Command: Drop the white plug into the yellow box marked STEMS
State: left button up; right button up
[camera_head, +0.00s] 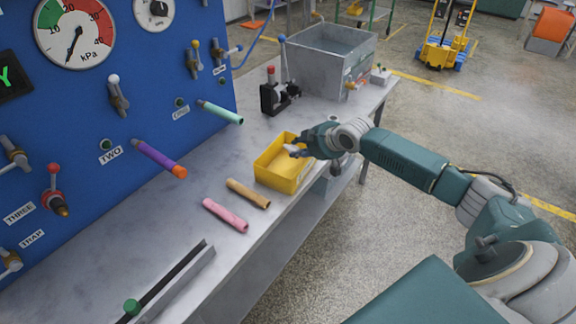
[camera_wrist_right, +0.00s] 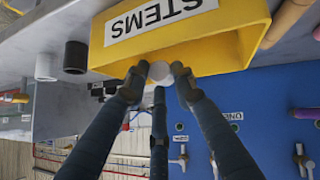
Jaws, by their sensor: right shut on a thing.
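The yellow box (camera_head: 274,182) stands on the grey bench near its right edge. Its white STEMS label shows in the right wrist view (camera_wrist_right: 150,22), where the box wall (camera_wrist_right: 240,22) fills the top. My right gripper (camera_head: 298,151) reaches in from the right, over the box's right side. In the right wrist view its fingertips (camera_wrist_right: 160,76) are closed around the white plug (camera_wrist_right: 160,71), a small round white end. The plug appears just above or at the box opening; its exact height is unclear. My left gripper is out of view.
A pink tube (camera_head: 225,215) and a tan tube (camera_head: 248,193) lie in front of the box. A purple hose (camera_head: 160,158) and a mint hose (camera_head: 220,112) stick out from the blue panel (camera_head: 90,120). A grey bin (camera_head: 325,60) stands behind.

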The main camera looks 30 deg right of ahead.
jog(key=o, duration=1.2)
jog(key=shift+s, duration=0.1)
jog(key=shift+s+d+r, duration=0.15)
jog(key=shift+s+r, duration=0.05)
jog(key=shift+r, duration=0.1)
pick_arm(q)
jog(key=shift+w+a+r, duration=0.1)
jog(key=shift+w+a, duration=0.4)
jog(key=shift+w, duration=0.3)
pick_arm(e)
jog(key=shift+v, duration=5.55)
